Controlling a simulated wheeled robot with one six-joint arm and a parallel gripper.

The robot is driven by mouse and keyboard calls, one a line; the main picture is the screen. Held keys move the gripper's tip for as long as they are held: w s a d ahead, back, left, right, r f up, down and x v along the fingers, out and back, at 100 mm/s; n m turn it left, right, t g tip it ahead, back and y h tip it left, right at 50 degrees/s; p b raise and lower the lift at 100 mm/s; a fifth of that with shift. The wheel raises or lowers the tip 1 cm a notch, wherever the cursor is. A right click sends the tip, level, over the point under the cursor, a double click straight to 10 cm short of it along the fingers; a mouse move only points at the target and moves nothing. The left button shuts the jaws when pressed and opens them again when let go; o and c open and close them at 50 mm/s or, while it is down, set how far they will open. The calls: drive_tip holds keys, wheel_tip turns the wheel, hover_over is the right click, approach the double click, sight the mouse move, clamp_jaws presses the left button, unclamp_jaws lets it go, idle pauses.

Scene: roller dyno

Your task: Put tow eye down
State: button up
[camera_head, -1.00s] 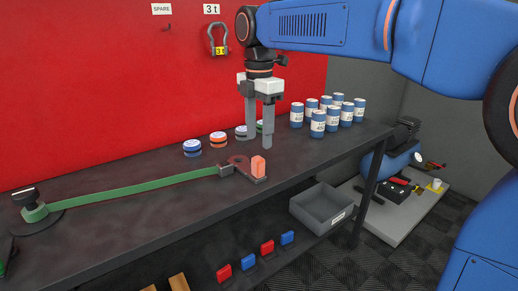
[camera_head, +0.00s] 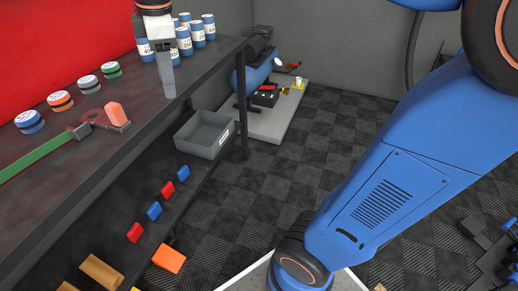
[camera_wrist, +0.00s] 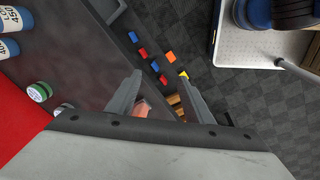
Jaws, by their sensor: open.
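An orange-pink piece, partly hidden, shows near the left finger in that view.
Several blue cans (camera_head: 184,42) stand at the bench's back. Blue, orange, white and green-lidded tins line the wall side. A grey bin (camera_head: 204,134) and several coloured blocks (camera_head: 168,189) sit on the lower shelf.

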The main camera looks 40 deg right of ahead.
drive_tip(key=s+d+f+m+t, duration=0.3)
drive_tip(key=s+d+f+m, duration=1)
drive_tip(key=s+f+m, duration=0.3)
drive_tip(key=shift+s+d+f+h, duration=0.3)
drive_tip(key=shift+s+d+f, duration=0.1)
drive_tip(key=shift+s+f, duration=0.35)
drive_tip(key=shift+r, duration=0.1)
